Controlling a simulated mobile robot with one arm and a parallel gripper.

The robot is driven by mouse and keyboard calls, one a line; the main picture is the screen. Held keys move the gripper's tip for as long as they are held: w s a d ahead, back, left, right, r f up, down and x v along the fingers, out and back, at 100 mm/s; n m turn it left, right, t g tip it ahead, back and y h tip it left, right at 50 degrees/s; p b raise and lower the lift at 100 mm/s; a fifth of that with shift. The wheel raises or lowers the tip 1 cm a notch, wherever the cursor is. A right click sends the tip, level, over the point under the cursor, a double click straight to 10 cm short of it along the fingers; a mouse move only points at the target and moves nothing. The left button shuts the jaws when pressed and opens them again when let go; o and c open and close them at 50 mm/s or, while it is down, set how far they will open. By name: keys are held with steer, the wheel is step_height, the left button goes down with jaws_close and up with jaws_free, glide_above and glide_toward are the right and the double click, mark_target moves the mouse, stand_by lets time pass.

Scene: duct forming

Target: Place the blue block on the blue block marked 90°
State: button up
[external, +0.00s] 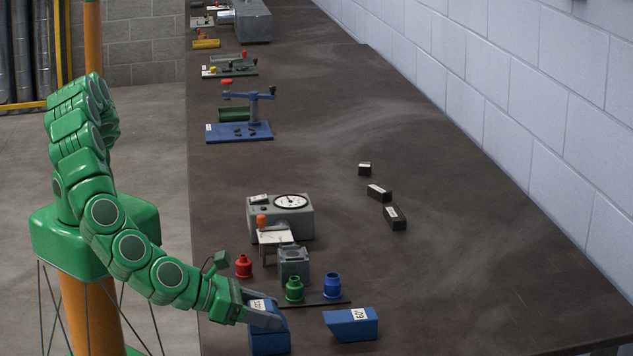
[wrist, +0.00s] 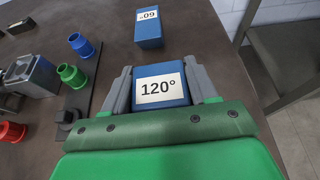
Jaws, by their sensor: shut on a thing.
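A blue block labelled 120° (wrist: 160,84) sits between the two fingers of my gripper (wrist: 163,90), label facing the wrist camera. In the external view my gripper (external: 262,318) is shut on this block (external: 270,342) near the table's front. I cannot tell whether it touches the table. A second blue block (external: 350,324) lies apart to its right, with a slanted end. In the wrist view this second block (wrist: 149,36) is beyond my gripper; its label is upside down and looks like 60° or 90°, I cannot tell surely.
Red (external: 243,266), green (external: 294,289) and blue (external: 332,285) cylinders stand close behind the blocks. A grey device with a dial (external: 280,216) is behind them. Several small black blocks (external: 395,218) lie farther right. The right side of the table is clear.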

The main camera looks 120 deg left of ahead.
steer(key=o, duration=1.3)
steer(key=shift+f, duration=0.1)
